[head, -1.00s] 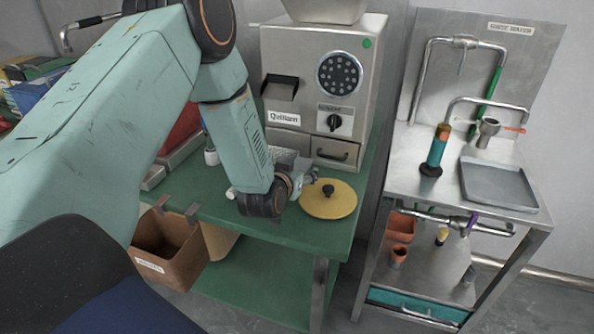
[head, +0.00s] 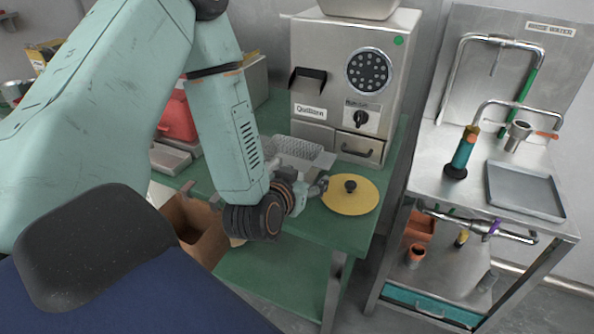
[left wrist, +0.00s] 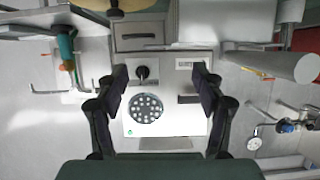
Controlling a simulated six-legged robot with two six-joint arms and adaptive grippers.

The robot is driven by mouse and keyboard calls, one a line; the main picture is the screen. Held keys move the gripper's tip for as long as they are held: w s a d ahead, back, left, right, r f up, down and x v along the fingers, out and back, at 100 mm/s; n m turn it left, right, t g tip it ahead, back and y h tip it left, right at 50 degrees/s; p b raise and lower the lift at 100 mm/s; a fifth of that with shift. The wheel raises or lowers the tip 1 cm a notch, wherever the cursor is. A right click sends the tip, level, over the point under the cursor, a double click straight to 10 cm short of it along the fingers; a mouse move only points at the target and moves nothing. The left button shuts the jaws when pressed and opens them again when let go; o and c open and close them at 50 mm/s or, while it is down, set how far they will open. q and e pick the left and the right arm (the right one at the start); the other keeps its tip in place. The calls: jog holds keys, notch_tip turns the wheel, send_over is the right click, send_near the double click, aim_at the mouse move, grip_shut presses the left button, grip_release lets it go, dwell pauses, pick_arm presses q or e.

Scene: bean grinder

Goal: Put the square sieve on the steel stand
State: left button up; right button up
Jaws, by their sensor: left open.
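A wire-mesh piece (head: 305,152), which looks like the square sieve, lies on the green bench in front of the grinder. My forearm and gripper partly hide it. A two-level steel stand (head: 455,205) is at the right, with items on its top and shelf. I cannot tell whether it is the task's stand. My left gripper (head: 318,187) is in front of the mesh, just left of a yellow disc. In the left wrist view my left gripper (left wrist: 160,72) has its fingers apart, nothing between them, and the grinder's front beyond. My right gripper is not seen.
The yellow disc (head: 335,203) with a black knob lies on the green bench (head: 345,235). The steel grinder (head: 330,70) stands behind. A brown bin (head: 200,240) hangs at the bench front. A grey tray (head: 525,190) and a teal-handled tool (head: 463,153) sit on the steel stand.

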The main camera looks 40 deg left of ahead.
pick_arm(q)
jog(key=s+d+f+m+g+h, duration=0.1)
jog(key=s+d+f+g, duration=0.1)
jog(key=s+f, duration=0.15)
jog(key=s+d+f+g+h, duration=0.1)
jog(key=s+d+f+g, duration=0.15)
jog(key=f, duration=0.25)
jog(key=s+d+f+g, duration=0.2)
jog(key=s+f+g, duration=0.1)
jog(key=s, duration=0.5)
jog(key=s+d+f+m+g+h, duration=0.1)
jog(key=s+d+f+g, duration=0.1)
jog(key=s+f, duration=0.2)
jog(key=s+d+f+g, duration=0.2)
jog(key=s+f+g, duration=0.1)
jog(key=s, duration=0.8)
jog(key=shift+s+f+g, duration=0.3)
jog(key=shift+f+g, duration=0.05)
jog(key=shift+f, duration=0.5)
jog(key=shift+s, duration=0.1)
